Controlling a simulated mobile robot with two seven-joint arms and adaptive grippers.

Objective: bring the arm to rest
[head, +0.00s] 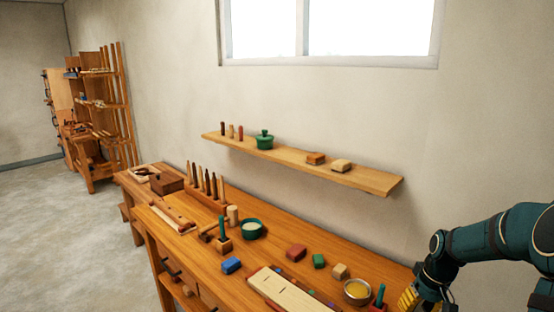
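My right arm, dark teal, comes in from the right edge and bends down over the right end of the workbench (292,233). Its gripper (412,298) is low at the bottom right, by the bench's right end. A yellow ridged piece shows at the gripper; I cannot tell whether it is part of the fingers or a thing between them. The finger opening is hidden. My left gripper is not in view.
Near the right gripper are a metal bowl with yellow contents (357,292) and a green-handled tool (379,296). A pale board (290,291), coloured blocks and a tool rack (205,195) occupy the bench. A wall shelf (370,178) hangs above. Open floor lies left.

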